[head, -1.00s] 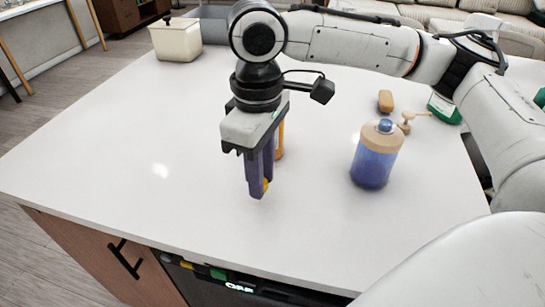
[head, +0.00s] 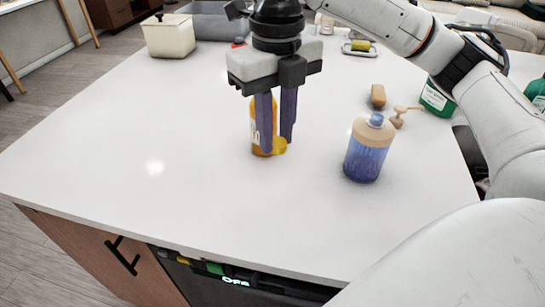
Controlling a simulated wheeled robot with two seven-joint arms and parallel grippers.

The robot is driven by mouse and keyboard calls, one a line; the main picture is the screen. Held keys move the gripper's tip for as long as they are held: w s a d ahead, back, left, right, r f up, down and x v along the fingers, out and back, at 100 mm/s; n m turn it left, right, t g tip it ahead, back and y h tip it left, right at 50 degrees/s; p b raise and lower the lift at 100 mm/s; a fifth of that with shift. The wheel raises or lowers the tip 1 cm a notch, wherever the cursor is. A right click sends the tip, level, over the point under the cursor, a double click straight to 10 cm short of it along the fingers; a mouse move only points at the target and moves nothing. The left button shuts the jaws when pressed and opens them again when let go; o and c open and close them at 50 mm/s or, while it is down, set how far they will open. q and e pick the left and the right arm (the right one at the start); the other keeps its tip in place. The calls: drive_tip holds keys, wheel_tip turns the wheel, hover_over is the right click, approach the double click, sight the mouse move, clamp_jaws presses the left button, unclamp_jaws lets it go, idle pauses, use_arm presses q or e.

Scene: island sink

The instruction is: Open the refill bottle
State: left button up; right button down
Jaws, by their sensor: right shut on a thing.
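The orange refill bottle (head: 256,125) with pale lettering stands on the counter, partly hidden behind the fingers of my right gripper (head: 278,146). That gripper points down and is shut on a small yellow piece (head: 279,146), which looks like a cap. The piece overlaps the bottle's lower right side in the picture; I cannot tell whether they touch. The bottle's top is hidden by the fingers. My left gripper is not in view.
A cream lidded pot (head: 168,36) stands at the back left. The front and left counter is clear.

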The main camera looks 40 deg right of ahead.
sight(280, 138)
drive_tip(key=n, duration=0.4)
drive_tip(key=shift+d+r, duration=0.35)
drive_tip(key=shift+f+n, duration=0.3)
drive_tip(key=shift+f, duration=0.05)
wheel_tip(280, 138, down, 4)
drive_tip(key=shift+r+b, duration=0.1)
drive_tip(key=shift+b, duration=0.65)
drive_tip(key=shift+f, duration=0.3)
wheel_tip(280, 138, down, 5)
drive_tip(key=shift+r+b, duration=0.1)
drive_tip(key=shift+b, duration=0.3)
drive_tip(key=c, duration=1.5)
unclamp_jaws()
